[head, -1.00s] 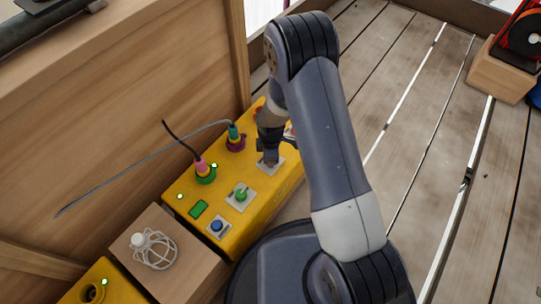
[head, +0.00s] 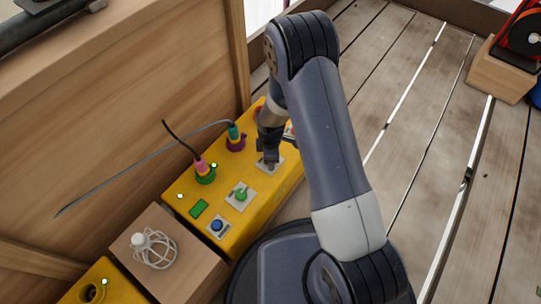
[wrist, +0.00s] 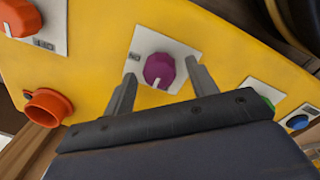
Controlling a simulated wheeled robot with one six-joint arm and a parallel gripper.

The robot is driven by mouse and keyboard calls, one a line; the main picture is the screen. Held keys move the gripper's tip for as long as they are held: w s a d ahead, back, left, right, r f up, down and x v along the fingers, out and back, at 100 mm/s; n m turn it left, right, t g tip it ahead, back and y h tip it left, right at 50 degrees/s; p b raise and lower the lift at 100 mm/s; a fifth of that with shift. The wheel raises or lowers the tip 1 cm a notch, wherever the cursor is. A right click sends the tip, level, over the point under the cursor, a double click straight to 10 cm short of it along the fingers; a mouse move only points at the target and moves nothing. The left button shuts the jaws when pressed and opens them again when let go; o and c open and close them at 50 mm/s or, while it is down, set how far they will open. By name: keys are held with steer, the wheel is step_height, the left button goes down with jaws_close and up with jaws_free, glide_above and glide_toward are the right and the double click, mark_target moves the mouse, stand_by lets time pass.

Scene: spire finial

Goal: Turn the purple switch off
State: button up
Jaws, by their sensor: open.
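The purple switch (wrist: 159,70) is a faceted knob with a white mark on a pale plate on the yellow control box (head: 232,228). In the wrist view it lies between the two fingers of my gripper (wrist: 158,82), which are open with a gap on each side. In the head view my gripper (head: 268,156) is over the pale plate (head: 277,165) of that switch, and the arm hides the knob there. The white mark points down and slightly left in the wrist view.
A green switch (head: 241,194) and a blue switch (head: 216,225) sit nearer on the box. An orange switch (wrist: 19,16) and orange socket (wrist: 48,107) are on the other side. A wooden wall rises behind.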

step_height(320, 180, up, 11)
steer(key=p, duration=0.3)
steer(key=shift+s+p, duration=0.25)
steer(key=shift+p, duration=0.1)
steer(key=shift+f, duration=0.25)
steer(key=f+b, duration=0.1)
steer(key=f, duration=0.2)
steer(key=f+b, duration=0.1)
steer(key=f, duration=0.3)
steer(key=f+b, duration=0.2)
steer(key=f, duration=0.1)
steer(key=shift+w+f, duration=0.3)
steer(key=shift+f, duration=0.1)
steer(key=shift+r, duration=0.1)
